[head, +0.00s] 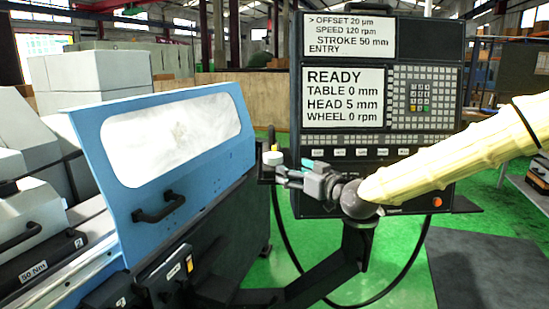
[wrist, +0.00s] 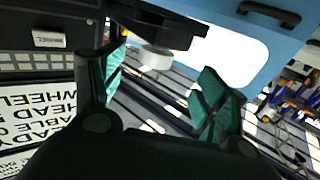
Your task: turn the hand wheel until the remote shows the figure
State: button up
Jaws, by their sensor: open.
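A small white round knob, possibly the hand wheel, (head: 272,157) sits on a dark block between the blue machine door and the control panel. In the wrist view the knob (wrist: 154,59) hangs under a dark housing (wrist: 165,22). My gripper (head: 284,172) is close beside the knob in the head view. In the wrist view its teal-padded fingers (wrist: 164,75) are spread apart, with the knob beyond the gap; contact is not clear. The panel screens read OFFSET 20 µm, SPEED 120 rpm, STROKE 50 mm (head: 350,36) and READY, TABLE 0 mm, HEAD 5 mm, WHEEL 0 rpm (head: 343,97). I cannot single out the remote.
The blue door (head: 165,165) with its window and black handle stands left of my gripper. The control panel (head: 425,150) with keys stands behind my arm. A dark support arm (head: 320,284) and cable run below.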

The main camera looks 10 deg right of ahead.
aim_at(279, 157)
jog(key=shift+r+p+x, duration=0.35)
jog(key=shift+p+x, duration=0.2)
jog(key=shift+x, duration=1.25)
jog(key=shift+r+p+x, duration=0.4)
jog(key=shift+p+x, duration=0.2)
jog(key=shift+x, duration=1.2)
jog(key=shift+r+p+x, duration=0.35)
jog(key=shift+p+x, duration=0.2)
jog(key=shift+x, duration=1.25)
jog(key=shift+w+d, duration=0.1)
jog(key=shift+d, duration=0.05)
jog(key=shift+c, duration=0.5)
jog(key=c, duration=1)
jog(key=shift+o, duration=0.3)
jog(key=shift+d, duration=0.15)
